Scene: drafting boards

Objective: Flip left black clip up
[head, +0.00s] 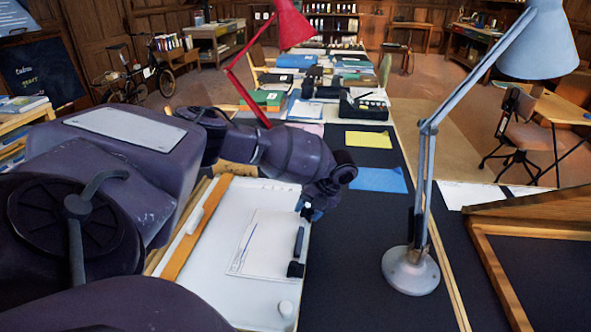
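A white drafting board (215,285) lies in front of me, with a sheet of paper (262,240) on it that bears a thin blue line. At the paper's right edge is a slim upright black clip piece (299,241), with a small black block (296,269) just below it. I cannot tell whether these are one clip or two. My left arm reaches in from the left over the board. My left gripper (311,212) points down just above the slim black piece, near the board's right edge. Its fingers are small and dark, so their opening is unclear. My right gripper is out of view.
A blue-grey desk lamp (411,270) stands right of the board, and a red lamp (290,25) rises behind my arm. Blue (379,179) and yellow (368,139) sheets lie on the dark table. A wooden frame (497,270) is at the right.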

